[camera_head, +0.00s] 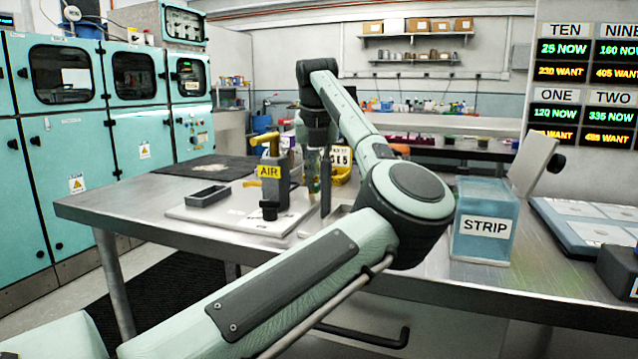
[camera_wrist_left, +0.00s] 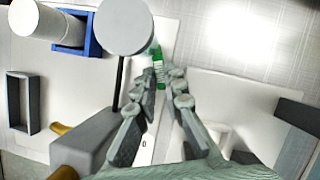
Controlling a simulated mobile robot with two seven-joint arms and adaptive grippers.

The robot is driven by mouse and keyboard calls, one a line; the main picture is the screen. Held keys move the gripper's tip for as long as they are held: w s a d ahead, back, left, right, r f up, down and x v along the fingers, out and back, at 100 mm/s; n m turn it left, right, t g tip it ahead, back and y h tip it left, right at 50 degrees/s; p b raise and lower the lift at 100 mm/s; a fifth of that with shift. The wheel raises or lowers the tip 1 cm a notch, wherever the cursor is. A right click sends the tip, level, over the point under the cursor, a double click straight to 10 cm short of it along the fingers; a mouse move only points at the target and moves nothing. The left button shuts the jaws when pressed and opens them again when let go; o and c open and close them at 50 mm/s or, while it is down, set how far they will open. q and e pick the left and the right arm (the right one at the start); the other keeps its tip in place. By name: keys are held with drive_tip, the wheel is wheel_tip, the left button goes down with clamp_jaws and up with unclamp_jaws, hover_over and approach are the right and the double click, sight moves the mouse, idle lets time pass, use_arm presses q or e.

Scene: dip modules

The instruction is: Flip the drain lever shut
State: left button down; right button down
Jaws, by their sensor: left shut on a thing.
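No lever marked as the drain can be picked out in either view. A yellow lever (camera_head: 265,138) tops the grey block labelled AIR (camera_head: 272,183) on the bench. My left gripper (camera_wrist_left: 167,88) points down over the bench in the wrist view, its fingers close together on a small green piece (camera_wrist_left: 158,66) with pale stripes. In the head view its fingers are largely lost behind my arm and the clutter to the right of the AIR block. A round grey disc (camera_wrist_left: 122,25) on a dark post stands beside the fingers. My right gripper is not in view.
A clear blue STRIP tank (camera_head: 485,222) stands right of my arm. A small dark tray (camera_head: 208,196) lies on the white board. A blue holder (camera_wrist_left: 90,35) with a white cylinder (camera_wrist_left: 35,20) is at the wrist view's top left. The bench's left front is clear.

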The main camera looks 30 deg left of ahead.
use_arm(q)
drive_tip(key=c, duration=1.6)
unclamp_jaws()
drive_tip(key=v, duration=1.2)
